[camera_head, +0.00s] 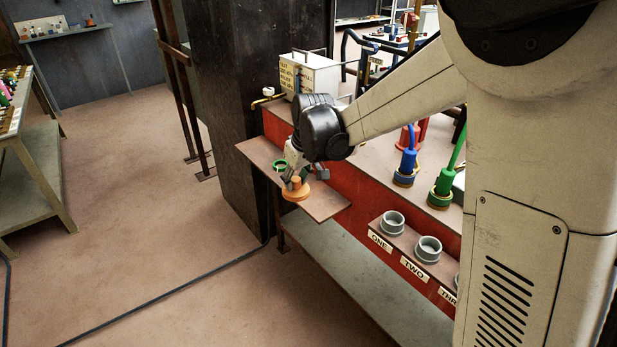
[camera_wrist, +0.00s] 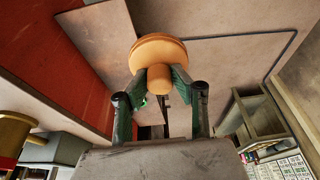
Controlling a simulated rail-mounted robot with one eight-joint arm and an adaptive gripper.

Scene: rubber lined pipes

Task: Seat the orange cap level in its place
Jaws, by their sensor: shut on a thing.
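The orange cap (camera_head: 296,192) is a round disc with a short knob. My gripper (camera_head: 297,180) is shut on the knob, and the disc points away from my wrist. In the wrist view the cap (camera_wrist: 158,48) sits between the two green fingers of my gripper (camera_wrist: 159,80). In the head view the cap overlaps the front edge of a small brown shelf (camera_head: 322,203); in the wrist view it appears clear of that shelf (camera_wrist: 100,35). Grey sockets stand to the right: one by label ONE (camera_head: 393,220), one by label TWO (camera_head: 428,247), and another partly hidden by my arm.
A green ring (camera_head: 280,166) lies on the brown shelf behind my gripper. A blue plug (camera_head: 406,168) and a green plug (camera_head: 442,188) stand on the bench top. A white box (camera_head: 315,75) is at the back. The floor at left is open.

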